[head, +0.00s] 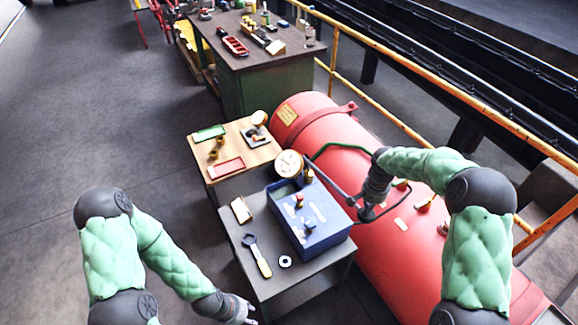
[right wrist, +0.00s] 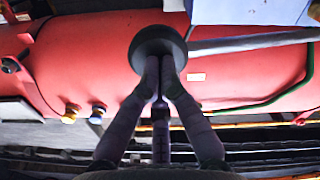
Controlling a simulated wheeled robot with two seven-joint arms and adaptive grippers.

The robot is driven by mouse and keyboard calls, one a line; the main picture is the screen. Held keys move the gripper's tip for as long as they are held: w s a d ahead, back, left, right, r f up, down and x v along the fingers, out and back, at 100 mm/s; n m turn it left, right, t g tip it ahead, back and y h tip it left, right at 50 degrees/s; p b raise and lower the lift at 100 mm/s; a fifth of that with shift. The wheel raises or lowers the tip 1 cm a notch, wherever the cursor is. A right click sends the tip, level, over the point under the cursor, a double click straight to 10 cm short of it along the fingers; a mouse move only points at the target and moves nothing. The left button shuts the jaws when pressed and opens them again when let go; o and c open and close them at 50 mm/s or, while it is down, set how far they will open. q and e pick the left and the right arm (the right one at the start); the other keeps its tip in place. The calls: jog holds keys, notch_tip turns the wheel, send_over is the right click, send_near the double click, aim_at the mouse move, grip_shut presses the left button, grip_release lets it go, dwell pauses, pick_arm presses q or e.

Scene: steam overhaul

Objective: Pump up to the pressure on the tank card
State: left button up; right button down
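The red tank (head: 345,150) lies along the railing, with a yellow card (head: 287,113) on its far end; I cannot read the card. A round pale-faced gauge (head: 289,163) stands behind the blue pump box (head: 318,232); its reading is too small to tell. A grey lever (head: 338,187) runs from the box side toward my right gripper (head: 368,203). In the right wrist view the fingers (right wrist: 159,72) are close together at the dark round knob (right wrist: 158,42) on the lever's end (right wrist: 250,42). My left gripper (head: 243,314) is low, at the bottom edge, apart from the table.
The grey table (head: 265,290) carries a yellow-handled wrench (head: 257,257), a white ring (head: 285,261) and a small pale card (head: 241,210). A wooden-topped stand (head: 238,152) holds red and green trays. Another workbench (head: 240,62) stands behind. Open floor lies left.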

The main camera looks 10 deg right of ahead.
jog(key=shift+a+f+b, duration=0.15)
jog(key=shift+f+b, duration=2.2)
jog(key=shift+f, duration=1.4)
notch_tip(320, 180, up, 11)
jog(key=p, duration=0.6)
jog(key=shift+w+p, duration=0.1)
jog(key=shift+p, duration=0.25)
jog(key=shift+r, duration=0.1)
jog(key=shift+r+p, duration=1.6)
jog(key=shift+r, duration=0.85)
jog(key=s+a+f+n+y+b, duration=0.2)
jog(key=s+a+f, duration=0.2)
jog(key=a+f, duration=0.4)
jog(key=s+a+f+n+y+b, duration=0.15)
jog(key=s+a+f, duration=0.35)
jog(key=f, duration=0.6)
jog(key=s+a+f+n+b, duration=0.1)
jog(key=s+a+f, duration=0.3)
jog(key=s, duration=0.4)
jog(key=s+a+f+b, duration=0.2)
jog(key=s+a+f, duration=0.3)
jog(key=s, duration=0.2)
jog(key=shift+s+a+f+n, duration=0.2)
jog(key=shift+s+a+n, duration=0.15)
